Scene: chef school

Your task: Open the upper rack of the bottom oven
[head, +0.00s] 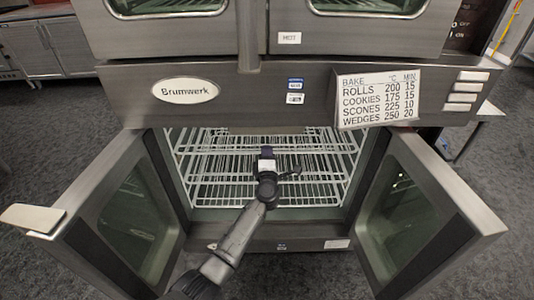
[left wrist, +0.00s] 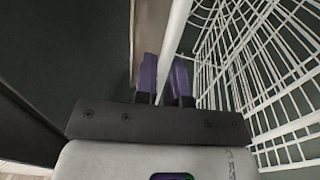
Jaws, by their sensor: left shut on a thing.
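The bottom oven (head: 283,230) stands open, with its left door (head: 130,215) and right door (head: 420,215) swung outward. Inside it, the white wire upper rack (head: 215,142) sits above another wire rack (head: 215,190). My left gripper (head: 267,152) reaches in at the middle of the upper rack's front edge. In the left wrist view its purple fingers (left wrist: 166,78) are shut on a white rack bar, one finger on each side. The wire grid of a rack (left wrist: 270,70) shows to the right there. My right gripper is in neither view.
The upper oven's doors (head: 165,30) are closed above the Brumwerk panel (head: 245,92). A bake-times sign (head: 378,97) hangs on the panel. The open doors flank my left arm on both sides. Grey floor (head: 45,150) is clear at left.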

